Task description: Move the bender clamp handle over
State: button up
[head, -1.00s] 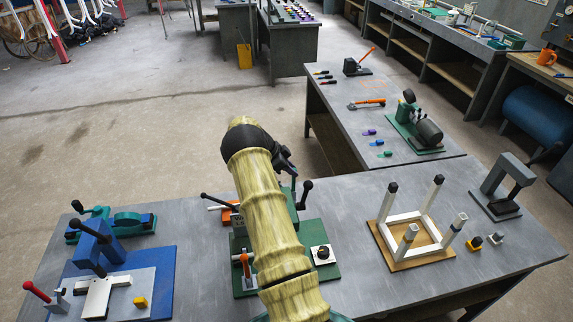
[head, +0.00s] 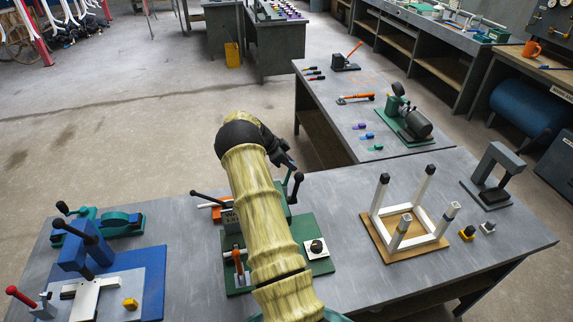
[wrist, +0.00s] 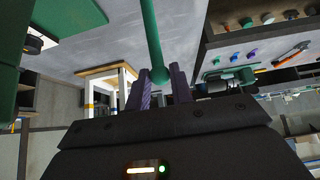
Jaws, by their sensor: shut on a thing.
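The bender stands on a green base plate (head: 308,228) in the middle of the near bench. My arm hides much of it in the head view. My gripper (head: 290,167) is above the bender's right side, beside a black-knobbed lever (head: 298,177). In the wrist view, my gripper's purple fingers (wrist: 160,90) are shut around the end of a green handle rod (wrist: 152,40). The rod's rounded tip sits between the fingers. In the head view the grip itself is too small and partly hidden to make out.
A second black-knobbed lever (head: 194,194) sticks out left of my arm. A blue fixture (head: 150,285) stands at the left. A white-legged stool frame (head: 410,226) on a wooden board and a grey press (head: 490,180) stand at the right. Bare bench lies between these.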

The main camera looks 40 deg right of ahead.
jog(key=shift+d, duration=0.15)
jog(key=shift+s+d+f+b, duration=0.3)
jog(key=shift+s+d+b, duration=0.1)
jog(key=shift+d+b, duration=0.3)
jog(key=shift+s+d+f+b, duration=0.35)
jog(key=shift+d+b, duration=0.2)
jog(key=shift+b, duration=0.1)
jog(key=shift+d+b+x, duration=0.2)
jog(key=shift+b+x, duration=1.2)
jog(key=shift+x, duration=0.2)
jog(key=shift+s+r, duration=0.15)
jog(key=shift+r, duration=0.1)
jog(key=shift+b+x, duration=1.55)
jog(key=shift+x, duration=0.1)
jog(key=shift+a+f, duration=0.15)
